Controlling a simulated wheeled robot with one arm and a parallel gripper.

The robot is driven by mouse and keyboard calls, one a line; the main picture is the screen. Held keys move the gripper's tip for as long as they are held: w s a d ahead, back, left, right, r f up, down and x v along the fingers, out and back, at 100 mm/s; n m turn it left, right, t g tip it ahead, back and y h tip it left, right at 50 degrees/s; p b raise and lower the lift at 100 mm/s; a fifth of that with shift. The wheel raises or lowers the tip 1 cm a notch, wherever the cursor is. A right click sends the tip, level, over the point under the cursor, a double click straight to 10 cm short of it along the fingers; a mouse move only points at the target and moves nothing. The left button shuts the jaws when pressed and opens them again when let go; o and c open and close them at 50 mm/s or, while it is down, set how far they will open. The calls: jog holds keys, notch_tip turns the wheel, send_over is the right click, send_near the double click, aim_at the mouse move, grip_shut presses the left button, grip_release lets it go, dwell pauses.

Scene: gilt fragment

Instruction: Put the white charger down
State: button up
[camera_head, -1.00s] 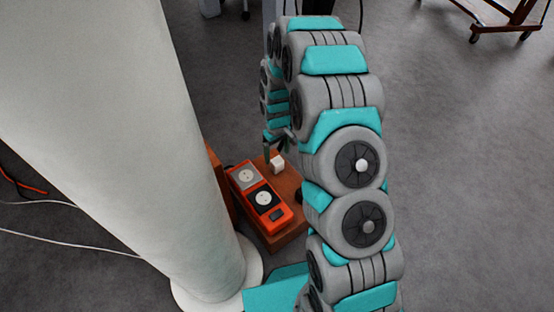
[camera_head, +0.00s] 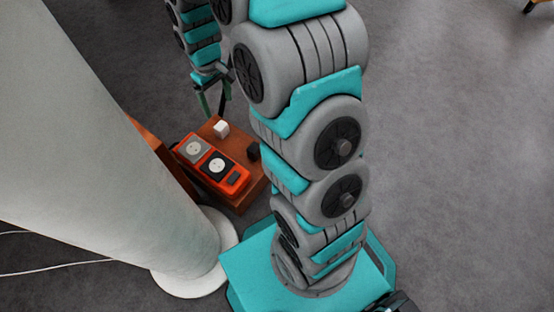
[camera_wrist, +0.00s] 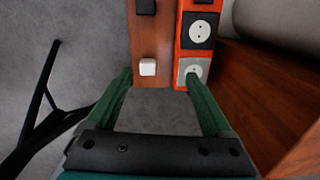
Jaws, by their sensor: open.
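The white charger (camera_head: 221,129) is a small white cube on the brown wooden surface (camera_head: 243,203), beside the orange socket box. It also shows in the wrist view (camera_wrist: 147,67), near the end edge of the wood and ahead of the fingers. My gripper (camera_head: 211,108) is open above and just behind the charger. The charger stands apart from both fingers, closer to the left one.
The orange socket box (camera_head: 212,165) has a grey and a black socket. A small black cube (camera_head: 253,151) stands on the wood at the right; it also shows in the wrist view (camera_wrist: 146,6). A wooden panel (camera_wrist: 258,95) rises beside the box. Open grey carpet lies around.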

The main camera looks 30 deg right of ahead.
jog(key=s+r+m, duration=0.1)
jog(key=s+r, duration=0.3)
jog(key=s, duration=0.6)
jog(key=s+r+m+g, duration=0.1)
jog(key=s+r, duration=0.4)
jog(key=s, duration=0.6)
jog(key=s+r+m, duration=0.1)
jog(key=s+r, duration=0.4)
jog(key=s, duration=0.5)
jog(key=shift+s+d+m, duration=0.15)
jog(key=shift+s+m, duration=0.1)
jog(key=shift+m, duration=0.05)
